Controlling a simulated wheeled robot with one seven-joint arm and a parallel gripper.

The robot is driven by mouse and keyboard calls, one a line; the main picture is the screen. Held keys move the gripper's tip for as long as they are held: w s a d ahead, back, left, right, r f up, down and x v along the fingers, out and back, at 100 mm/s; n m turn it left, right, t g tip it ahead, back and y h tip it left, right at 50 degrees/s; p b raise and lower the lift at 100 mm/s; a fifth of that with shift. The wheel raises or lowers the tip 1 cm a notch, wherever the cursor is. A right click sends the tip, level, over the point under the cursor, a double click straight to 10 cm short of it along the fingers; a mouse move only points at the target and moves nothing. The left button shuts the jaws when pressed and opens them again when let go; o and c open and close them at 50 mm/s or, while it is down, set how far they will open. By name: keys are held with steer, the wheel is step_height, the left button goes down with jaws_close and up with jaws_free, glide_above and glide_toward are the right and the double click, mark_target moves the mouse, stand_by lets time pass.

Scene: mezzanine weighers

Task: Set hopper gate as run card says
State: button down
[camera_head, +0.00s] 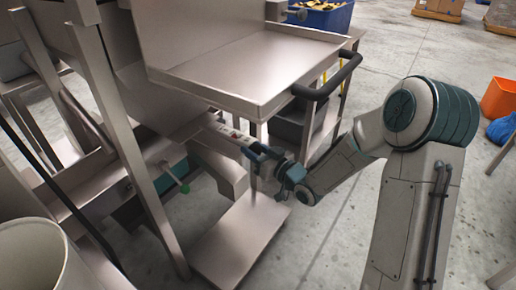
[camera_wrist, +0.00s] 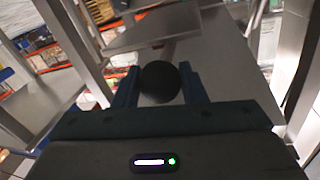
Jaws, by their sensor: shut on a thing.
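My gripper (camera_head: 262,152) is below the metal tray, at the hopper frame. In the wrist view, my gripper (camera_wrist: 160,84) is shut on a round black knob (camera_wrist: 160,82), with a finger on each side. A reddish-brown stem seems to run up behind the knob. In the head view, the fingers hide the knob. A small white label with red marks (camera_head: 232,134) is just left of the fingers. I cannot read it, nor tell whether it is the run card. The gate's setting cannot be made out.
The metal tray (camera_head: 250,70) overhangs my gripper, and a black handle (camera_head: 328,78) juts from its right side. A frame post (camera_head: 128,140) and a green-tipped lever (camera_head: 183,188) stand left. A low plate (camera_head: 240,240) lies below. Open floor is at right, with an orange bin (camera_head: 499,98).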

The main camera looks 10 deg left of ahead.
steer(key=c, duration=0.9)
jaws_free()
steer(key=shift+c, duration=0.2)
steer(key=p+v, duration=0.3)
steer(key=v, duration=1)
steer(key=shift+s+d, duration=0.25)
steer(key=shift+d, duration=0.05)
